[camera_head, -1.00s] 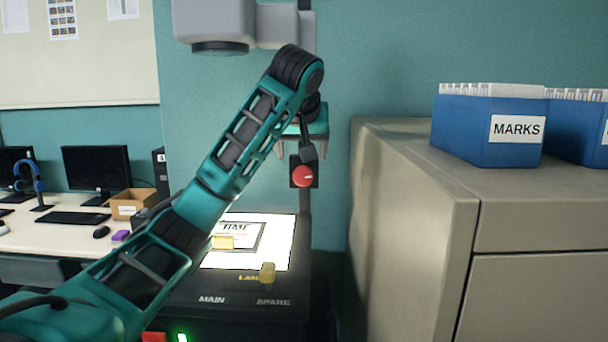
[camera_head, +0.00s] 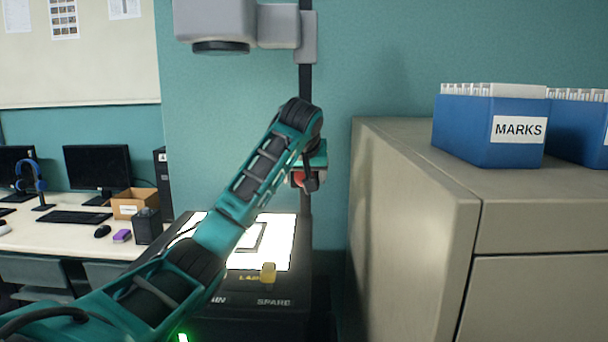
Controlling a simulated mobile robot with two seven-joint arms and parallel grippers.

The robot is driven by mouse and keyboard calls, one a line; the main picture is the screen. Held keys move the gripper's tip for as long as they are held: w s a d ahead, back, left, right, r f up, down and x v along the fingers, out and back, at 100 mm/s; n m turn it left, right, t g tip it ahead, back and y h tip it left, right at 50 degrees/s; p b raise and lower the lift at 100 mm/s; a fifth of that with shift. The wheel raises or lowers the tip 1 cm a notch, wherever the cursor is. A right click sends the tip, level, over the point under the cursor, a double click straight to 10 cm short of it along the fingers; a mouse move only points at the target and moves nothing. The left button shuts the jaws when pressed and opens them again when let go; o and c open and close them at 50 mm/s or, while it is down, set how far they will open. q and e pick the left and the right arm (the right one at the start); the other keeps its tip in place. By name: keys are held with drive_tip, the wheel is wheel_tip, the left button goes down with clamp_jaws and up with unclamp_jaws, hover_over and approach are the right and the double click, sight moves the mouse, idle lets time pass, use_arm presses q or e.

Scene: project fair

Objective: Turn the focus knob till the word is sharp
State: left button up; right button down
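The overhead projector has a grey head (camera_head: 215,22) on a dark upright post (camera_head: 306,75). The red focus knob (camera_head: 299,178) sits on that post and is partly covered by my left gripper (camera_head: 309,181). The gripper is right in front of the knob, and its fingers are too small and overlapped to show whether they touch it or how far apart they are. My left arm crosses the bright stage (camera_head: 280,238) and hides most of the sheet (camera_head: 249,240) on it. No projected word is in view. My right gripper is not in view.
A beige cabinet (camera_head: 405,190) is close on the right, with a blue MARKS box (camera_head: 487,130) on top. A desk (camera_head: 60,234) with monitors and a cardboard box (camera_head: 134,203) is at left.

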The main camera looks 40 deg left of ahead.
use_arm(q)
drive_tip(key=shift+c, duration=0.2)
drive_tip(key=c, duration=1)
drive_tip(key=m+g+y, duration=0.2)
drive_tip(key=y, duration=0.1)
drive_tip(key=shift+w+d, duration=0.15)
drive_tip(key=o, duration=1)
drive_tip(key=shift+o, duration=0.2)
drive_tip(key=shift+d, duration=0.1)
